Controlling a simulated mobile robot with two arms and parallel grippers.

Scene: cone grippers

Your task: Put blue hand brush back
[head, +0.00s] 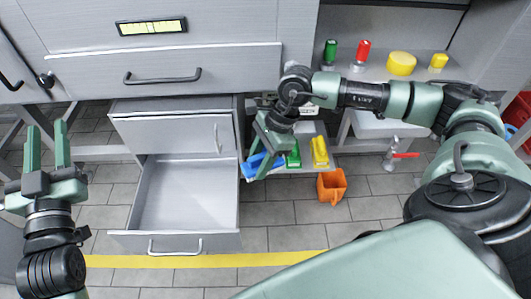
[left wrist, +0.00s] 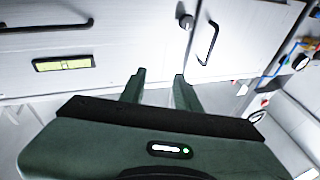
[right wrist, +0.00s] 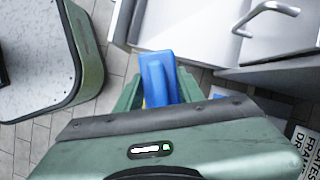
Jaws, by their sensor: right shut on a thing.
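The blue hand brush (head: 253,164) is low between the fingers of my right gripper (head: 258,162), beside the green brush (head: 293,154). In the right wrist view the blue brush (right wrist: 158,78) shows between the two fingers, and the gripper is shut on it. I cannot tell whether the brush touches the shelf (head: 312,128) under it. A yellow brush (head: 320,150) lies right of the green one. My left gripper (head: 48,135) is open and empty at the far left, and its spread fingers show in the left wrist view (left wrist: 158,82).
An open, empty drawer (head: 185,195) sticks out left of the brushes. A higher shelf holds a green bottle (head: 330,52), a red bottle (head: 362,52) and yellow items (head: 402,63).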

